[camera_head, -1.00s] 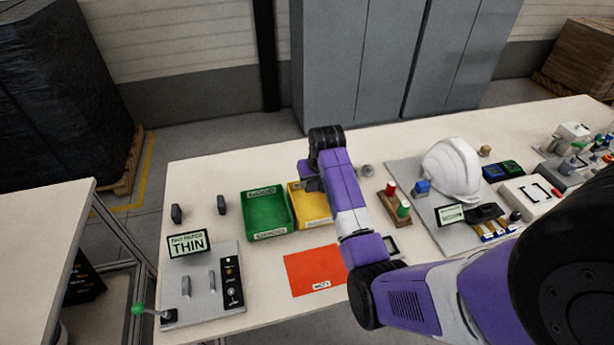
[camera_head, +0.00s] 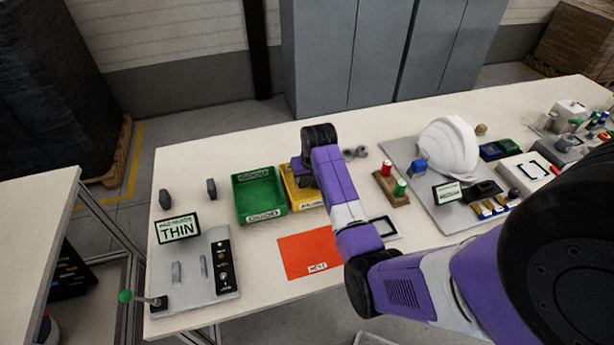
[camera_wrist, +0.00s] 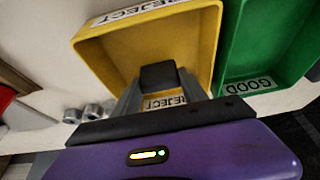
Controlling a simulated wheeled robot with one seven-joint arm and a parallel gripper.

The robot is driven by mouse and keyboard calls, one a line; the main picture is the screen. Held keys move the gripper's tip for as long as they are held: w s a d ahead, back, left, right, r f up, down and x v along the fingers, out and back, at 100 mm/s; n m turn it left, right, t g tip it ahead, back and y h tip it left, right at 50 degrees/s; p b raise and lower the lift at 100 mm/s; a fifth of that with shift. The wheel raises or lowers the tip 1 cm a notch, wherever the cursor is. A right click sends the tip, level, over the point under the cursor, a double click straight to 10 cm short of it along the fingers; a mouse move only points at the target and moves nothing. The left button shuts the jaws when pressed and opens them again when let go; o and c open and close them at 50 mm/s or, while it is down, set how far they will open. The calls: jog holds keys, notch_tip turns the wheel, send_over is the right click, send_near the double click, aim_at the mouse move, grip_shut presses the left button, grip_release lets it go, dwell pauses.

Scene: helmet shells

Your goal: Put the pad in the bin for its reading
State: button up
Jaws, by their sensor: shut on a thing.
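My gripper (camera_wrist: 160,85) is shut on a dark pad (camera_wrist: 158,74), which shows between the two fingers in the wrist view. The gripper and pad are over the yellow bin (camera_wrist: 92,55), labelled REJECT, and the pad appears above its floor. In the head view my wrist covers part of the yellow bin (camera_head: 312,207), and the pad cannot be made out. The green bin (camera_head: 283,207), labelled GOOD, stands directly left of it and looks empty. The gauge display (camera_head: 178,229) at the left reads THIN.
A grey gauge plate (camera_head: 190,290) with a green-knobbed lever lies at the table's left. Two dark pieces (camera_head: 165,199) stand behind it. A red mat (camera_head: 310,252) lies in front of the bins.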

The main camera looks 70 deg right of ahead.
jog(key=shift+f, duration=0.5)
dwell(0.4)
jog(key=o, duration=1.5)
jog(key=shift+r, duration=0.2)
jog(key=v, duration=0.7)
jog(key=shift+s+r+b, duration=0.15)
jog(key=shift+r+b, duration=0.05)
jog(key=shift+b, duration=0.25)
jog(key=shift+a, duration=0.1)
